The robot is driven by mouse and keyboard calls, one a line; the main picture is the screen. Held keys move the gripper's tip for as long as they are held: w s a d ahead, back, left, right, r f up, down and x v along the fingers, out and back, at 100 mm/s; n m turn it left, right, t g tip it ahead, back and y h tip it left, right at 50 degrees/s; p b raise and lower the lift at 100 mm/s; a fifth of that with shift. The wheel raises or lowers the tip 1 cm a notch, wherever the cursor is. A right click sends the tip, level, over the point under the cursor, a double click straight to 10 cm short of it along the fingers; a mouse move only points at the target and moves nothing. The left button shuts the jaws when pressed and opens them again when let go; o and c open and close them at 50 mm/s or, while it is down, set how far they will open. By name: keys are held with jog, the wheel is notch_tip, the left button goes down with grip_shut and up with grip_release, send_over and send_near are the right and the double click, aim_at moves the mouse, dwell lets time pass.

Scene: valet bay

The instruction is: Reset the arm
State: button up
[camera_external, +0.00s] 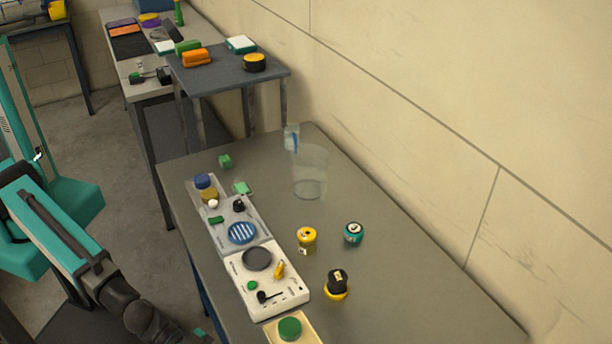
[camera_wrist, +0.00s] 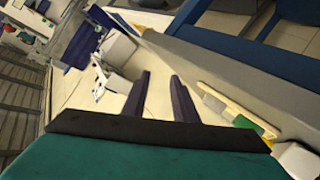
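My arm (camera_external: 75,235) is teal and dark grey, and it reaches down from the left to the bottom edge in the external view. My gripper is at or past that bottom edge, and its fingers cannot be made out there. In the wrist view, my gripper (camera_wrist: 160,77) shows two dark fingers standing apart with nothing between them. Pale floor shows behind the gap. The gripper touches nothing that I can see.
A grey table (camera_external: 400,285) stands right of my arm. It bears a white control panel (camera_external: 291,291), a clear container (camera_external: 310,172), a yellow jar (camera_external: 307,239) and a teal jar (camera_external: 354,233). A smaller dark table (camera_external: 225,75) stands behind. A wall (camera_external: 450,110) bounds the right.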

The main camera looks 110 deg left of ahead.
jog(key=s+a+f+g+y, duration=0.1)
jog(key=s+f+g, duration=0.15)
jog(key=f, duration=0.55)
jog(key=s+f+g, duration=0.1)
jog(key=s+f, duration=0.3)
jog(key=f, duration=0.4)
jog(key=s+a+f+m+g+y, duration=0.1)
jog(key=s+a+f+g+y, duration=0.15)
jog(key=s+a+f, duration=0.55)
jog(key=s+a+f+g+y, duration=0.1)
jog(key=s+a+f+g, duration=0.35)
jog(key=f, duration=0.45)
jog(key=s+a+f+m+g, duration=0.1)
jog(key=s+a+f+g, duration=0.1)
jog(key=s, duration=0.8)
jog(key=s+a+f+g+h, duration=0.1)
jog(key=s+a+f+g, duration=0.2)
jog(key=s, duration=0.7)
jog(key=s+a+f+m+g, duration=0.1)
jog(key=s+f+g, duration=0.3)
jog(key=s, duration=0.6)
jog(key=shift+s+a+f+m, duration=0.35)
jog(key=shift+a+f, duration=0.25)
jog(key=shift+a, duration=0.3)
